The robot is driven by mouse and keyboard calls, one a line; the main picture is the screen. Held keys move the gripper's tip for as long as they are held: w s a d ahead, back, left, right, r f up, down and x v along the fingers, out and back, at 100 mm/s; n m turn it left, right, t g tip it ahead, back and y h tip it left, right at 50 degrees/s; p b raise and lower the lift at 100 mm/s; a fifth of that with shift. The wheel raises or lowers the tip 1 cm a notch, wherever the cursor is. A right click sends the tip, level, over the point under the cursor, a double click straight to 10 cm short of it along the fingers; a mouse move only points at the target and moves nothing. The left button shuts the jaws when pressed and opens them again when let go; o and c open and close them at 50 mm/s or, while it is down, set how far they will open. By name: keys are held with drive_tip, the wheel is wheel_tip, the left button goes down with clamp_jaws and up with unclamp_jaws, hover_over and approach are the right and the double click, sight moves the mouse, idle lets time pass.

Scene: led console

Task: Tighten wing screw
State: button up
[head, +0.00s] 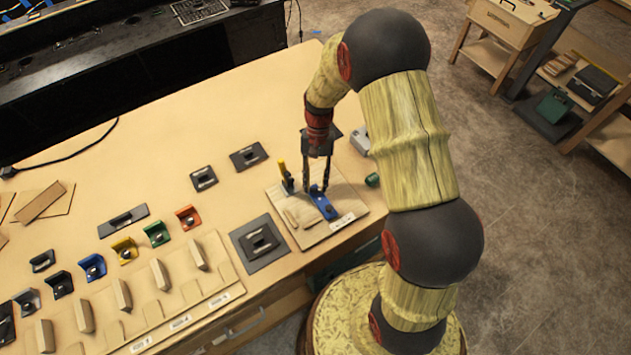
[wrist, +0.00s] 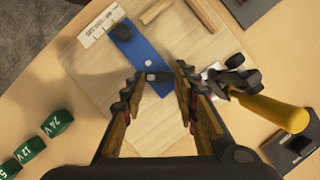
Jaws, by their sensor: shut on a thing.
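A blue bracket (head: 324,206) lies on a light wooden board (head: 310,238) near the table's front edge. In the wrist view the blue bracket (wrist: 146,58) runs down between my fingers, with a dark round knob (wrist: 122,32) at its far end and a small pale spot in its middle. My gripper (head: 317,190) points down over the bracket. In the wrist view my gripper (wrist: 158,78) has its fingertips on either side of a small dark piece, seemingly the wing screw (wrist: 157,77), and is shut on it. Its lower part is hidden.
A clamp with a yellow handle (wrist: 270,110) stands close beside my fingers; the yellow handle also shows in the head view (head: 283,170). Green voltage-marked blocks (wrist: 57,122) lie beside the board. A wooden rack (head: 150,300) and coloured brackets stand left.

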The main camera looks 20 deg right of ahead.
drive_tip(key=shift+w+r, duration=0.15)
drive_tip(key=o, duration=1.2)
drive_tip(key=shift+c, duration=0.2)
drive_tip(key=v, duration=1.1)
drive_tip(key=shift+r, duration=0.4)
